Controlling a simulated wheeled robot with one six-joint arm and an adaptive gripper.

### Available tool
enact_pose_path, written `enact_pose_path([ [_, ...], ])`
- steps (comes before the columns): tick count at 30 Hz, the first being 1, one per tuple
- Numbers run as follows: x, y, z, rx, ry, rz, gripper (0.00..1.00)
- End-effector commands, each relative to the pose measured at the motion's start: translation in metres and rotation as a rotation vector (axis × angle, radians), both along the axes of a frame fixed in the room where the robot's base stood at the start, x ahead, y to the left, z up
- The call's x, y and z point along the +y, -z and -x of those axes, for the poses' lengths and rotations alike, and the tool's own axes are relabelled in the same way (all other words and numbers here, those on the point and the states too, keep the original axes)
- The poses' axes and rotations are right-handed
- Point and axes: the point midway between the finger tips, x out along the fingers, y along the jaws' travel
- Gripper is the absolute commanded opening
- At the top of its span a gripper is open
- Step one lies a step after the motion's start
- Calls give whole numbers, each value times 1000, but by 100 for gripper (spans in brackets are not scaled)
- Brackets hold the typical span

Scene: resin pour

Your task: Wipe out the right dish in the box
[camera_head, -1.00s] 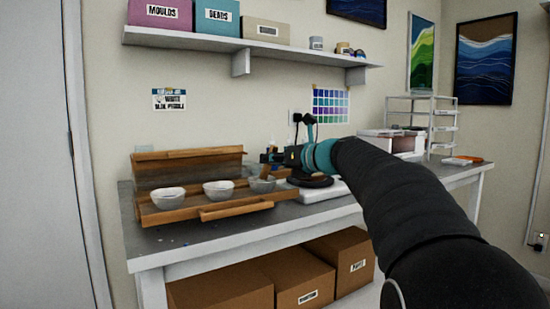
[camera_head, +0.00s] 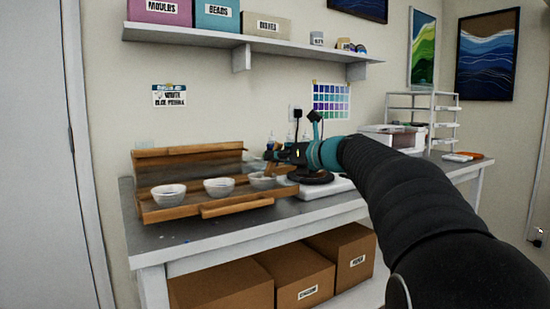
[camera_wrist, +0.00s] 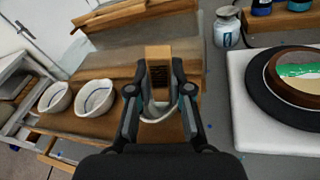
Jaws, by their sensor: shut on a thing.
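The right dish (camera_head: 262,181) is a pale bowl at the right end of an open wooden box (camera_head: 238,207). My gripper (camera_head: 272,156) is above and slightly right of it. In the wrist view my gripper (camera_wrist: 160,90) is shut on a light wooden block (camera_wrist: 158,52) with a dark, rough patch. The block is over the right dish (camera_wrist: 158,115), which is partly hidden by the fingers. I cannot tell whether the block touches the dish. The middle dish (camera_head: 219,187) and left dish (camera_head: 169,195) stand to the left in the box.
A white slab (camera_wrist: 237,130) with a dark round stand (camera_wrist: 270,90) and a framed resin piece lies right of the box. Small bottles (camera_wrist: 226,27) stand behind. The box's raised lid (camera_head: 190,165) is at the back. Bare grey worktop (camera_head: 205,230) lies in front.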

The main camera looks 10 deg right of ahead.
Motion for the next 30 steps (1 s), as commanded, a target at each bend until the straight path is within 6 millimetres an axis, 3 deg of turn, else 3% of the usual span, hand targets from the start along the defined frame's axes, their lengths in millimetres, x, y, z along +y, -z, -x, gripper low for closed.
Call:
enact_pose_path([
  [13, 10, 1, -7, 1, -2, 0, 0],
  [30, 9, 1, 5, 2, 1, 0, 0],
])
